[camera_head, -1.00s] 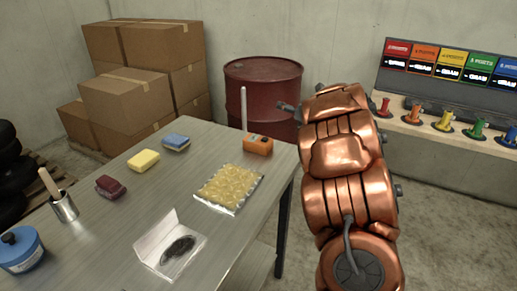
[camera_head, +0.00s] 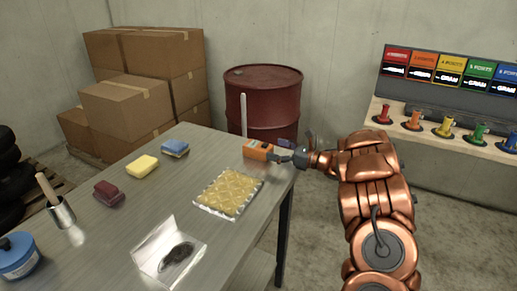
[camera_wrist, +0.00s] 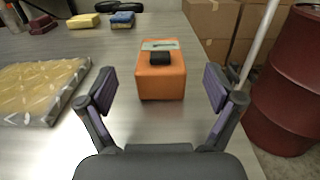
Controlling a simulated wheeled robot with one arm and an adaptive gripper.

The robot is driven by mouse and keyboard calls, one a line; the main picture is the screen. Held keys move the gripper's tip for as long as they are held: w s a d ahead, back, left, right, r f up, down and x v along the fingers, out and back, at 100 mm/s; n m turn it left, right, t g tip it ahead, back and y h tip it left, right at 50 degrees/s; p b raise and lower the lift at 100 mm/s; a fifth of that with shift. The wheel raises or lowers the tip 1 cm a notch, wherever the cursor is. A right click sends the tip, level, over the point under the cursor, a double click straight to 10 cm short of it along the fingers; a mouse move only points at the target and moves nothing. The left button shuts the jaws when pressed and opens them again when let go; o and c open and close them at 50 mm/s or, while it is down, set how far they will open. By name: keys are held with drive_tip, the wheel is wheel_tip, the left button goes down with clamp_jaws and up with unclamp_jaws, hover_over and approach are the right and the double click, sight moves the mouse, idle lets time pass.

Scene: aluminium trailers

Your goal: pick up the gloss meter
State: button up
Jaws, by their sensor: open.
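The gloss meter is most likely the orange box-shaped device (camera_head: 258,151) with a dark part on its top, standing at the table's far right corner. In the wrist view the orange device (camera_wrist: 161,80) is upright, centred just ahead of my gripper. My gripper (camera_wrist: 160,92) is open, its purple-padded fingers spread to the left and right of the device's near end. I see gaps on both sides and no contact. In the head view my gripper (camera_head: 290,152) is at the right side of the device, partly hidden by its own wrist.
On the grey table (camera_head: 120,228) are a tray of yellow pieces (camera_head: 229,192), a yellow sponge (camera_head: 142,166), a blue sponge (camera_head: 175,148), a maroon block (camera_head: 108,194) and an open white case (camera_head: 168,252). A thin pale pole (camera_head: 243,115) and a red drum (camera_head: 263,100) stand behind.

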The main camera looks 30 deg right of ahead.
sight(262, 145)
drive_tip(key=p+x, duration=0.2)
drive_tip(key=x, duration=0.4)
drive_tip(key=shift+a+r, duration=0.1)
drive_tip(key=shift+w+a, duration=0.25)
drive_tip(key=shift+w, duration=0.3)
drive_tip(key=c, duration=1.3)
